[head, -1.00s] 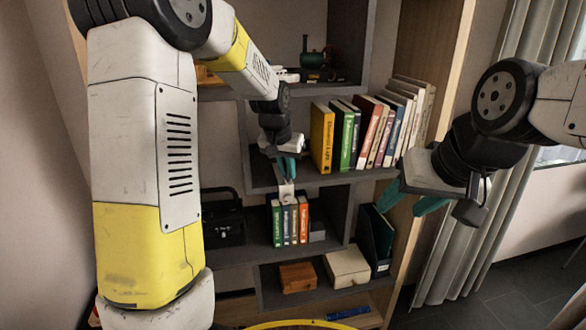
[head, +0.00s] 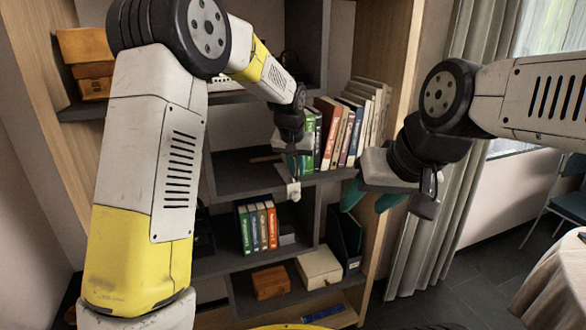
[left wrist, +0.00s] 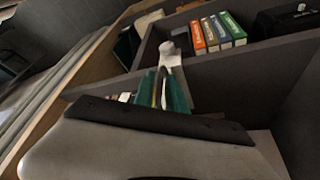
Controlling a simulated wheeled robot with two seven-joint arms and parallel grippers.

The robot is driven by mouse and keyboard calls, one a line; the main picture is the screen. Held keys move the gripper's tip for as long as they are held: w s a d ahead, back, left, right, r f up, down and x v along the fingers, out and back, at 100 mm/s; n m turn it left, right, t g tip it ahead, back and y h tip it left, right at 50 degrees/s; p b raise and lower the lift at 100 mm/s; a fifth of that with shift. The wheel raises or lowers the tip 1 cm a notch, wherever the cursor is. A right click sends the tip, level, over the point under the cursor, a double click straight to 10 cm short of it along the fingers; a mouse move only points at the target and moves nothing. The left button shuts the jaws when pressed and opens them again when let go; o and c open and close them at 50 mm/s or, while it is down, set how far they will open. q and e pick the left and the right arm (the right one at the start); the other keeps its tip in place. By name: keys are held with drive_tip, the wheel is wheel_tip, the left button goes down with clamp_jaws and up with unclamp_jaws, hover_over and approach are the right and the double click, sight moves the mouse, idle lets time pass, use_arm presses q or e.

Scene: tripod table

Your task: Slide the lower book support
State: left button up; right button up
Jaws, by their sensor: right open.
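In the head view several lower books (head: 256,226) stand on the lower shelf, green at left to orange at right. A small grey block (head: 287,234), which looks like the lower book support, stands against their right side. My left gripper (head: 293,166) is above and in front of this shelf, clear of the books. Its teal fingers are shut on a pale piece with a rounded end (head: 293,189); that piece also shows in the left wrist view (left wrist: 170,56), with the lower books (left wrist: 219,30) beyond. My right gripper (head: 370,198) is open and empty, right of the shelves.
Upper-shelf books (head: 345,128) stand just behind my left gripper, partly hidden. A brown box (head: 270,282), a white box (head: 319,268) and a dark file holder (head: 345,238) are below and right. A curtain (head: 425,240) hangs at right; a covered table (head: 555,285) is bottom right.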

use_arm(q)
drive_tip(key=shift+o, duration=0.8)
drive_tip(key=d+v, duration=0.1)
drive_tip(key=v, duration=0.6)
drive_tip(key=shift+a+r, duration=0.4)
drive_tip(key=shift+a, duration=0.15)
drive_tip(key=shift+s, duration=0.15)
